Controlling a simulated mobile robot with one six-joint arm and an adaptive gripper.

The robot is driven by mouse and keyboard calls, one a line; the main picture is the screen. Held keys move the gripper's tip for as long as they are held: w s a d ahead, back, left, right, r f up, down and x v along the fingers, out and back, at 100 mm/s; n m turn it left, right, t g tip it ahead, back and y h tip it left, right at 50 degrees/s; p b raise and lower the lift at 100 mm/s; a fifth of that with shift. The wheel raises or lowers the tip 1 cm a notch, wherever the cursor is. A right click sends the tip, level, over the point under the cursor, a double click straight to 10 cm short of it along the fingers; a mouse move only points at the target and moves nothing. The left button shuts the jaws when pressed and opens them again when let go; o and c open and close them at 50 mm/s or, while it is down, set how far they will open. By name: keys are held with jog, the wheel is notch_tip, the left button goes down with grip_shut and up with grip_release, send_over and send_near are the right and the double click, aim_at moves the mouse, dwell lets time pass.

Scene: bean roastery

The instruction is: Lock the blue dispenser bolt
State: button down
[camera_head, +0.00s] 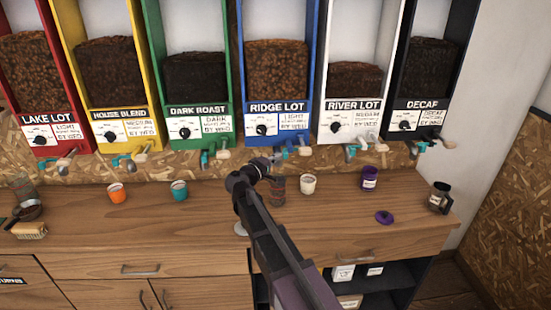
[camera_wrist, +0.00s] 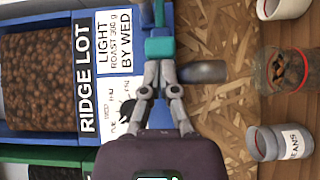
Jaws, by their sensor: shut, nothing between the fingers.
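The blue dispenser (camera_head: 238,75) is labelled RIDGE LOT and is partly filled with beans. It also shows sideways in the wrist view (camera_wrist: 87,27). Its teal bolt piece (camera_wrist: 160,47) sits at the dispenser's lower edge, just beyond my fingertips in the wrist view. In the head view, my gripper (camera_head: 276,160) is right below the dispenser's outlet and hides part of it. In the wrist view my gripper (camera_wrist: 160,78) is shut and empty, its fingertips close to the teal piece; whether they touch it I cannot tell. A dark rounded knob (camera_wrist: 205,72) is beside them.
Red, yellow, green, white and black dispensers flank the blue one. A bean jar (camera_head: 278,191) and a white cup (camera_head: 308,184) stand below.

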jog(key=w+a+v, duration=0.2)
jog(key=v, duration=1.1)
dwell(0.4)
jog(key=s+d+f+m+g+y, duration=0.1)
jog(key=s+d+f+m+g, duration=0.25)
jog(key=d+f, duration=0.4)
jog(key=s+d+f+m+g+y, duration=0.25)
jog(key=d+f+g, duration=0.2)
jog(key=d, duration=0.65)
jog(key=s+d+f+m+g+y, duration=0.1)
jog(key=s+d+f+g+y, duration=0.1)
jog(key=s, duration=0.5)
jog(key=s+d+f+m+g+y, duration=0.2)
jog(key=s+d+f+g+y, duration=0.1)
jog(key=s+y, duration=0.3)
jog(key=shift+s+d+f+m+g, duration=0.3)
jog(key=shift+s+d+f, duration=0.4)
jog(key=shift+d+f, duration=0.15)
